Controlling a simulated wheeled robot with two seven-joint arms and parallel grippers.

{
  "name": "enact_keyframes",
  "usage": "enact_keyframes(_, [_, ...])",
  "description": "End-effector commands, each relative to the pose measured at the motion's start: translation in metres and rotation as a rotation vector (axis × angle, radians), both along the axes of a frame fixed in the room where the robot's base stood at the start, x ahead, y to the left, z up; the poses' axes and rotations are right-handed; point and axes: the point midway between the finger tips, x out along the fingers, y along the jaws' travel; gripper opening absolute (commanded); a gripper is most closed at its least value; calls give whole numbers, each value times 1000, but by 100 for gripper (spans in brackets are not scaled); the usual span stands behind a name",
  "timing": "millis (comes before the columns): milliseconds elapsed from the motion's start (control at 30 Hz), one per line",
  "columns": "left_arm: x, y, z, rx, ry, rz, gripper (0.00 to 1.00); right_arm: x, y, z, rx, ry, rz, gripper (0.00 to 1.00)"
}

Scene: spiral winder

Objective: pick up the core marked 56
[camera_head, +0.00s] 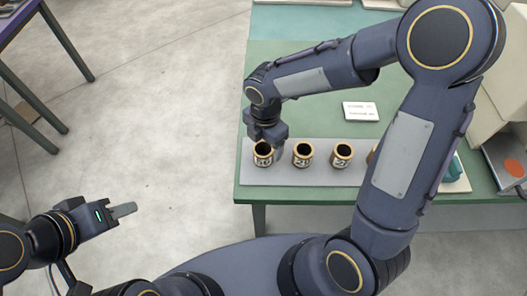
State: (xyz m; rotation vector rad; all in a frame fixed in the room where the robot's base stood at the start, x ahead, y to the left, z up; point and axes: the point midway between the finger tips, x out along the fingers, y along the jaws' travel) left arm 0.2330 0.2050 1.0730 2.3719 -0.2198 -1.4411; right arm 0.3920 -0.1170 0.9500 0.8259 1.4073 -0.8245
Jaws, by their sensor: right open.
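Several brown cores with dark open tops stand upright in a row on a grey tray (330,178) on the green table. The leftmost core (263,160), the second core (302,155) and the third core (342,155) carry white number labels. The numbers are too small to read surely, so I cannot tell which core is marked 56. A further core (372,155) is mostly hidden by my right arm. My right gripper (266,144) is open, pointing down at the leftmost core; contact is unclear. My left gripper (122,210) is off the table, over the floor, with nothing visible in it.
A white card (360,111) lies behind the tray on the green table (300,70). A teal object (453,170) lies near the tray's right end. A beige machine (497,75) stands at the right. Another table (15,20) is at the far left, with clear floor between.

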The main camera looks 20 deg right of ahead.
Motion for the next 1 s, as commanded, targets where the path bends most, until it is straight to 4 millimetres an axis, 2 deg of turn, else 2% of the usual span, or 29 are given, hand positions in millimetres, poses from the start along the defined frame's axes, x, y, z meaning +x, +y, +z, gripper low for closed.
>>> enact_keyframes(333, [0, 0, 8, 0, 0, 0, 36, 6, -2, -48, -1, 4, -3, 75])
enact_keyframes(433, [0, 0, 8, 0, 0, 0, 36, 6, -1, -55, 1, 3, -3, 75])
enact_keyframes(667, [0, 0, 8, 0, 0, 0, 36, 6, -2, -56, 1, 0, -5, 75])
enact_keyframes(1000, [0, 0, 8, 0, 0, 0, 36, 6, -2, -56, 1, 0, -5, 31])
